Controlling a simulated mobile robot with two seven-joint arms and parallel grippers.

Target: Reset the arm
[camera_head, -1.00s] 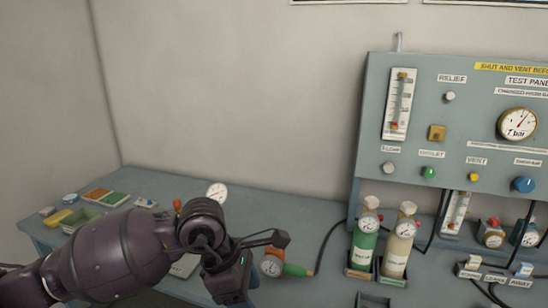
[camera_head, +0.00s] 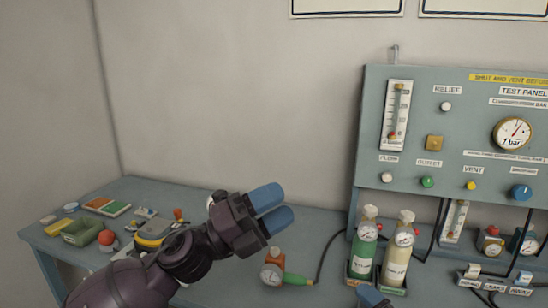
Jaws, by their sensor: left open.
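My left arm comes in from the lower left. Its gripper (camera_head: 274,208) is raised over the workbench (camera_head: 320,228), with two blue fingers pointing right and up. The fingers are slightly apart, with nothing visible between them. Behind them is only the bench's back part and the wall. A small blue tip (camera_head: 373,297) at the bottom edge looks like part of my right gripper; the rest is out of frame.
A green cylinder (camera_head: 364,245) and a cream cylinder (camera_head: 398,250) stand before the test panel (camera_head: 455,130). Small items, including a green tray (camera_head: 82,232), crowd the left bench.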

